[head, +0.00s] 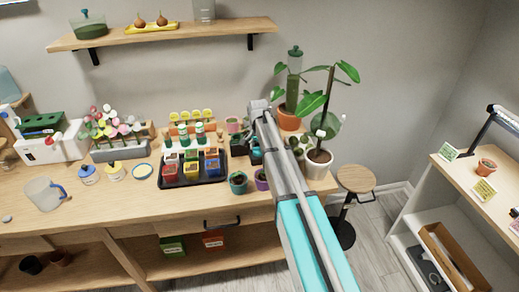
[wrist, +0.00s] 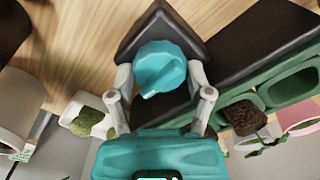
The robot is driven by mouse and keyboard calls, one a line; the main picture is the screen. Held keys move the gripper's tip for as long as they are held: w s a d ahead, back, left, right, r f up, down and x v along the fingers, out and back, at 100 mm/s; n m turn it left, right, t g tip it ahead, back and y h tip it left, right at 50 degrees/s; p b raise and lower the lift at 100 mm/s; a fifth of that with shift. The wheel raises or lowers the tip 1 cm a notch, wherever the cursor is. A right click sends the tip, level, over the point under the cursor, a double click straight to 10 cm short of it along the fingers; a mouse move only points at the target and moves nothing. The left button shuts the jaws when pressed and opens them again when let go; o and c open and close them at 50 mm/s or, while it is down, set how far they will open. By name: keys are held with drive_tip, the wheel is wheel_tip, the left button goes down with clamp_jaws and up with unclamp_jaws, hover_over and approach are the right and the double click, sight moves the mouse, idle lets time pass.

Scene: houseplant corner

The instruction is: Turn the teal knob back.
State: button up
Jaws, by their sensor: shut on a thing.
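The teal knob (wrist: 160,68) shows in the wrist view on a black housing (wrist: 160,25), with a pointed tip on its rim toward the lower left. My gripper (wrist: 161,88) has one finger on each side of the knob and is shut on it. The exact contact spots are hard to see. In the head view my arm reaches over the workbench and hides most of the knob's surroundings; a bit of teal shows beside the arm.
On the workbench (head: 130,205), a black tray of coloured pots (head: 190,182) stands left of my arm. Potted plants (head: 318,160) stand close on its right. In the wrist view, green planter cells (wrist: 290,85) lie to the right. A wall shelf (head: 165,36) hangs above.

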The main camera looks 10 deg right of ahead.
drive_tip(key=shift+n, duration=0.5)
idle(0.3)
drive_tip(key=n, duration=0.3)
drive_tip(key=shift+s+n, duration=0.1)
drive_tip(key=shift+n, duration=0.2)
drive_tip(key=n, duration=1.3)
idle(0.5)
drive_tip(key=o, duration=0.9)
